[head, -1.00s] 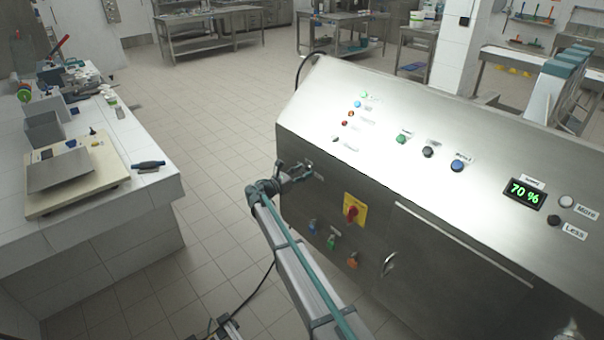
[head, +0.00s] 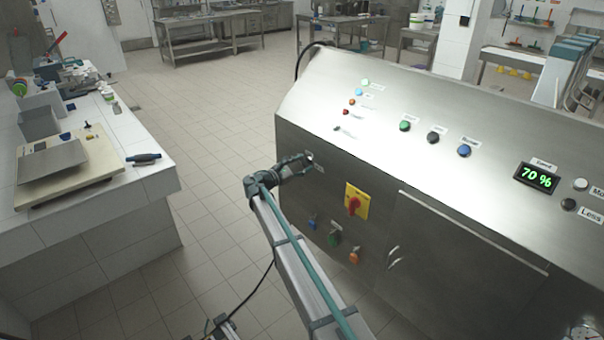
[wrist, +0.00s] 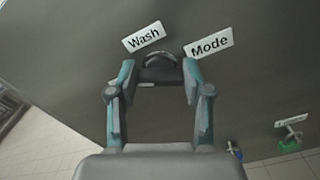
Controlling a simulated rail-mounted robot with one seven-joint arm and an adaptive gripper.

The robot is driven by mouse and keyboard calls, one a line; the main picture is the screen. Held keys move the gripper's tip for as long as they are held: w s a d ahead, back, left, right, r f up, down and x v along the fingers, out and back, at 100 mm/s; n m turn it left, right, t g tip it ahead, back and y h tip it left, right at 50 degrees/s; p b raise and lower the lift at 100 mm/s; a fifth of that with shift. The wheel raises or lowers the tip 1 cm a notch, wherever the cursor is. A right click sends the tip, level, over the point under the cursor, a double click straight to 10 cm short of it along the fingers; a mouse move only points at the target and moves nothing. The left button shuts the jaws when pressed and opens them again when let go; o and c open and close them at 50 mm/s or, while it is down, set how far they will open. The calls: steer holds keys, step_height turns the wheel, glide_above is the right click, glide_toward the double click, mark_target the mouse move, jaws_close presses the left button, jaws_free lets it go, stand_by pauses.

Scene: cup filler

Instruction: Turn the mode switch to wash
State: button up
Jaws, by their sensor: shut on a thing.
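The mode switch (wrist: 160,72) is a dark knob on the machine's steel front, between the tilted "Wash" label (wrist: 143,38) and "Mode" label (wrist: 209,43). My gripper (wrist: 159,75) is shut on it, one teal-backed finger on each side. The knob's pointing direction is hard to read between the fingers. In the head view my gripper (head: 306,160) is against the left part of the front, and it hides the switch.
A red rotary switch on a yellow plate (head: 356,201) sits to the right of my gripper. Small blue, green and orange fittings (head: 334,239) are below. A tiled bench (head: 150,172) stands at left, with open floor between.

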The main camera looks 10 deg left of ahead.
steer(key=shift+s+d+f+m+b, duration=0.1)
steer(key=shift+f+m+b, duration=0.05)
steer(key=shift+m+b, duration=3.45)
steer(key=shift+f+m+b, duration=0.15)
steer(key=shift+m+b, duration=2.85)
steer(key=shift+b, duration=1.2)
steer(key=o, duration=1.2)
steer(key=shift+r, duration=0.1)
steer(key=shift+c, duration=0.2)
steer(key=v, duration=1.2)
